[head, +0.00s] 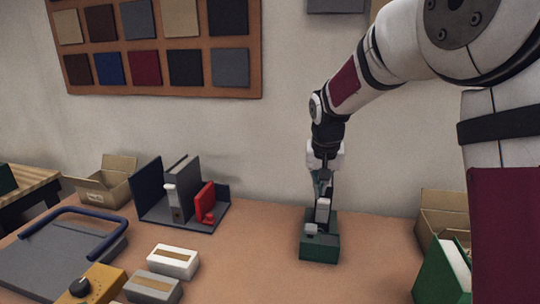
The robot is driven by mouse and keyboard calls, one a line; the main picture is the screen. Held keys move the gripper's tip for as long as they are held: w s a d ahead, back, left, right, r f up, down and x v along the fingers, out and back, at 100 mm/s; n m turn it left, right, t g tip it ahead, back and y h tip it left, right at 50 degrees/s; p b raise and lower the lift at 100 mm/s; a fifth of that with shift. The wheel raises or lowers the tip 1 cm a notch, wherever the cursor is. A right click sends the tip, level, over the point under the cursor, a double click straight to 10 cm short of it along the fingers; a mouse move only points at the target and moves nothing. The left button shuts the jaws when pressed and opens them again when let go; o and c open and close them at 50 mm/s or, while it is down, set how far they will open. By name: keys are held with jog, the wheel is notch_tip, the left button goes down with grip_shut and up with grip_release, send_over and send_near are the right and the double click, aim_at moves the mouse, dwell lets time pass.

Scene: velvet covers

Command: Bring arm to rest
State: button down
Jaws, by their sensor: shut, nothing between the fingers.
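My arm (400,50) reaches down from the upper right in the head view. My gripper (322,205) points down, with its fingers shut and nothing seen between them. It is right at a small dark green box (320,249) on the table, over or just behind it. A small light grey piece shows on top of the box, close to the fingers. I cannot tell whether the fingertips touch the box.
On the brown table (240,270) stand a grey-and-red item rack (182,205), cardboard boxes (104,186) and (445,212), white and grey blocks (172,262), a blue-handled tray (60,258) and a green binder (442,276). A swatch board (158,45) hangs behind.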

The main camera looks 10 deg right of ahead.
jog(key=s+r+n, duration=0.1)
jog(key=s+r, duration=0.3)
jog(key=s, duration=0.4)
jog(key=s+r, duration=0.5)
jog(key=s, duration=0.3)
jog(key=s+f+n+t+y, duration=0.1)
jog(key=s+f+n, duration=0.1)
jog(key=s, duration=1.7)
jog(key=shift+s, duration=0.25)
